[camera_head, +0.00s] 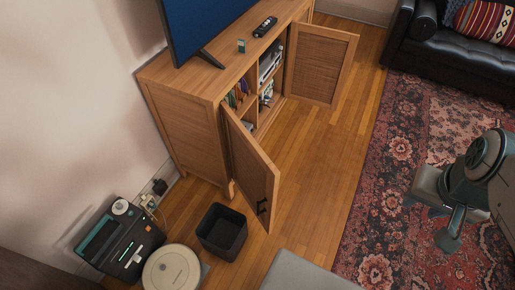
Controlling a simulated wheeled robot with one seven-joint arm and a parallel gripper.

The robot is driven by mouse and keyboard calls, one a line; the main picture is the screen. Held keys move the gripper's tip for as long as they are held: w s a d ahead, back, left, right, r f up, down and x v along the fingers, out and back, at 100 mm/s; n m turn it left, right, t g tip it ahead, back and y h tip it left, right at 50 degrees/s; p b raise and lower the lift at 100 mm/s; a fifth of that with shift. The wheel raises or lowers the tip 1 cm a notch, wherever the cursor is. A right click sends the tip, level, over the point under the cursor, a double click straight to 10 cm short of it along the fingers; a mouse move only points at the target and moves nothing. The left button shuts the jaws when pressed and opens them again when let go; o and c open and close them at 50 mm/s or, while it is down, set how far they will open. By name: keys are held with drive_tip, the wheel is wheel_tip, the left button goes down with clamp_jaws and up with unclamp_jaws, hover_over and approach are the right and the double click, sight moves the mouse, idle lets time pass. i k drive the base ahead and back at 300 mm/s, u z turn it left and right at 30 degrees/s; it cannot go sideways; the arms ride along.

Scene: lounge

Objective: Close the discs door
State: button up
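A wooden cabinet (184,118) stands against the wall with two doors swung open. The near door (251,170) is a plain wooden panel with a dark handle (262,206) at its free edge, and it sticks out toward the front. Behind it, thin upright coloured items that look like discs or books (238,93) show in a compartment. The far door (318,64) has a woven panel and also stands open. No label tells which one is the discs door. My gripper (428,208) is over the rug at the right, well apart from both doors. Its finger gap is unclear.
A dark bin (222,231) stands on the floor close to the near door. A round robot vacuum (172,270) and a dark box of items (119,240) are at lower left. A grey block (302,274) is at the bottom. Bare wood floor (320,150) lies between cabinet and rug.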

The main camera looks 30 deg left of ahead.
sight(256, 178)
drive_tip(key=u, duration=1.55)
drive_tip(key=i, duration=0.5)
drive_tip(key=u, duration=0.45)
drive_tip(key=k, duration=0.8)
drive_tip(key=z, duration=0.7)
drive_tip(key=i, duration=0.5)
